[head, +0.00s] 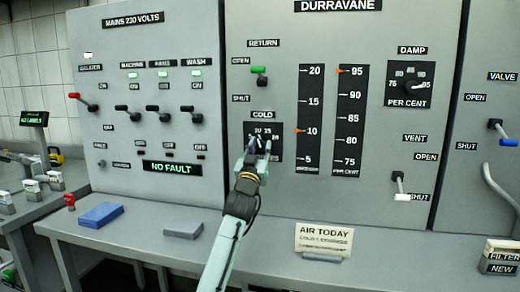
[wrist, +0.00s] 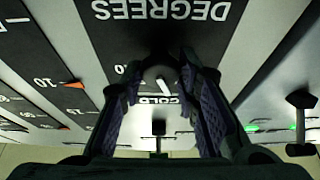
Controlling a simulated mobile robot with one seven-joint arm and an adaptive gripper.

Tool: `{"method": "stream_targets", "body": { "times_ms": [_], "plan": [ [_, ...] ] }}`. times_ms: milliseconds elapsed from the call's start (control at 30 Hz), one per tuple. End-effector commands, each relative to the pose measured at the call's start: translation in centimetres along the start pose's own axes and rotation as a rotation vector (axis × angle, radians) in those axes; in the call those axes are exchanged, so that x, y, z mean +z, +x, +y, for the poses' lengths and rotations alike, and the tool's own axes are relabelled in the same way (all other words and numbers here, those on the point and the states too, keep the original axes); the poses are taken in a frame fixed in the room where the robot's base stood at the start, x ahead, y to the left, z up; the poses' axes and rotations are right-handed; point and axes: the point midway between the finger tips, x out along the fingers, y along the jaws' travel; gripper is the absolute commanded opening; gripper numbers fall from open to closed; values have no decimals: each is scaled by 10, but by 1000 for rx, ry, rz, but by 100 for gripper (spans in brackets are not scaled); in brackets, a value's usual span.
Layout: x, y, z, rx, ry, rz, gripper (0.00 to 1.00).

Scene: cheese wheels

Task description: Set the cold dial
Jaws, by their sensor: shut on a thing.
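The cold dial is on a black plate (head: 276,155) under the COLD label (head: 262,114) on the grey panel. My gripper (head: 262,146) reaches up to it from below and is shut on the dial's knob. In the wrist view the panel appears upside down. My gripper (wrist: 160,76) has one finger on each side of the knob, and a white pointer line (wrist: 160,83) shows between them. My fingers hide much of the dial scale, so its exact setting is unclear. The DEGREES scale (head: 310,118) has its orange pointer near 10.
A second scale (head: 350,119) points near 95. The damp dial (head: 408,86), return lever (head: 260,76) and vent lever (head: 399,187) are nearby. A card headed AIR TODAY (head: 323,239) stands on the counter below; its second line is blurred. A blue block (head: 101,215) and a grey block (head: 184,230) lie left.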

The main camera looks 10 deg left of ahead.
Motion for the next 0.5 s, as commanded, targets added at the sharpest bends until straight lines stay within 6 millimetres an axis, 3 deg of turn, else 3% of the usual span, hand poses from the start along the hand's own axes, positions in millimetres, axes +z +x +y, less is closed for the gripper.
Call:
{"method": "stream_targets", "body": {
  "times_ms": [500],
  "plan": [
    [1,1,4,-109,-278,-1,1]
  ]
}}
